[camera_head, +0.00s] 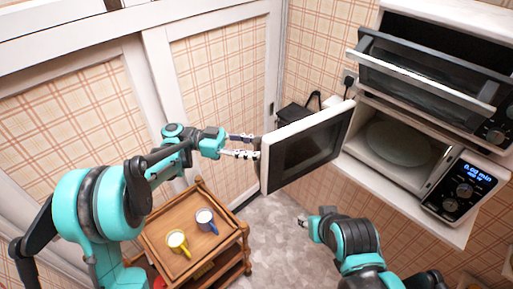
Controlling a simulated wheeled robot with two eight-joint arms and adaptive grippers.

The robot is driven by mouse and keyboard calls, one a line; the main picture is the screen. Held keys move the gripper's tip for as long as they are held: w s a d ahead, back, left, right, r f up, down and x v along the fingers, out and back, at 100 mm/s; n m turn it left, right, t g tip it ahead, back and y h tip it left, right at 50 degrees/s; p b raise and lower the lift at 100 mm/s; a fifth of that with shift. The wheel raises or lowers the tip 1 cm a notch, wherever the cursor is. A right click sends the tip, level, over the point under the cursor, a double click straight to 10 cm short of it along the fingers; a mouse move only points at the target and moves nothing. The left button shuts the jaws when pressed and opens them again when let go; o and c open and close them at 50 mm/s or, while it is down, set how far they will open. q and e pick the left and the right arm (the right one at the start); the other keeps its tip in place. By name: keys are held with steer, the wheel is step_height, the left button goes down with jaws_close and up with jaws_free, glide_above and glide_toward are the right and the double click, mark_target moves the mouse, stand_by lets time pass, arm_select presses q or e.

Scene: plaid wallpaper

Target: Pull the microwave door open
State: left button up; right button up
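The microwave (385,180) sits on a shelf at the right, with its lit control panel (462,188) and a round glass plate (398,142) showing inside. Its door (305,146), a dark pane in a white frame, stands swung wide open to the left. My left gripper (254,146) is at the door's free left edge, its two fingers apart with a visible gap. Whether the tips touch the door or its handle is unclear. My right gripper (304,222) is low in the middle, below the door and apart from it; its fingers are mostly hidden.
A second oven (430,80) with its door tilted open stands above the microwave. A black item (292,114) is behind the door. Grey floor (265,250) is clear beside the cart.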

arm_select(q)
steer(key=v, duration=0.7)
steer(key=shift+a, duration=0.35)
steer(key=shift+r, duration=0.1)
